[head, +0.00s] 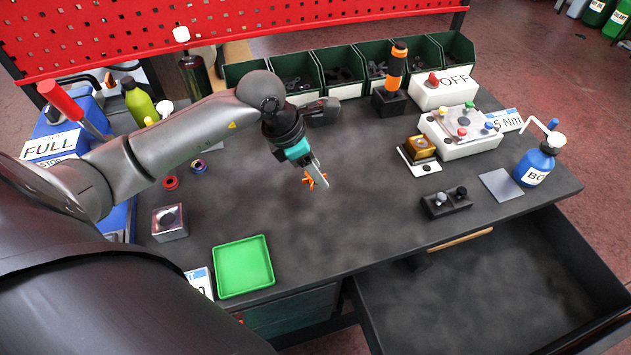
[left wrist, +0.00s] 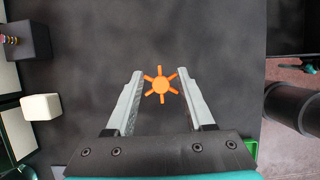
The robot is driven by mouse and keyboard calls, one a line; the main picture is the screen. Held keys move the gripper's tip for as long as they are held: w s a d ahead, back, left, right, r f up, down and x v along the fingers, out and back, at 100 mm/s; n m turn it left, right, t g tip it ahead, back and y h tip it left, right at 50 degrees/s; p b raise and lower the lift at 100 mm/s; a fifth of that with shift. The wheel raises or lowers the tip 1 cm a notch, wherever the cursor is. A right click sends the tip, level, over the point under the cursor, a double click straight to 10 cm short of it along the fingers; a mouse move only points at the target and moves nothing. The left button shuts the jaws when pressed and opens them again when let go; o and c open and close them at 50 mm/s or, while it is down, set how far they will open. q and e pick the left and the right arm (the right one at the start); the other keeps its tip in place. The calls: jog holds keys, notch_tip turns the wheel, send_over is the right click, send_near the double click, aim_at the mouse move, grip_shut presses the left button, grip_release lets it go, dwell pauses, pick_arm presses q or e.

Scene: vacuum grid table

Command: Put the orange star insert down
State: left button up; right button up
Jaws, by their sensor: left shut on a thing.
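The orange star insert (head: 309,181) is at the fingertips of my left gripper (head: 317,174), over the middle of the dark table (head: 370,205). In the left wrist view the orange star insert (left wrist: 160,85) has several short arms around a round hub. It lies between the two pale fingers of my left gripper (left wrist: 159,74), which are shut on it. Whether the star touches the table cannot be told. My right gripper is not in view.
A green tray (head: 243,267) sits at the table's front left, with a clear box (head: 170,222) behind it. A dark two-knob block (head: 446,202), a white button box (head: 459,131) and a blue bottle (head: 535,166) stand right. An open drawer (head: 480,290) juts out in front.

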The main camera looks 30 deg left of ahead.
aim_at(315, 193)
pick_arm(q)
jog(key=shift+f, duration=2.1)
jog(key=shift+f+b, duration=0.15)
jog(key=shift+b, duration=0.2)
jog(key=o, duration=1.3)
jog(key=p+v, duration=0.1)
jog(key=v, duration=1.1)
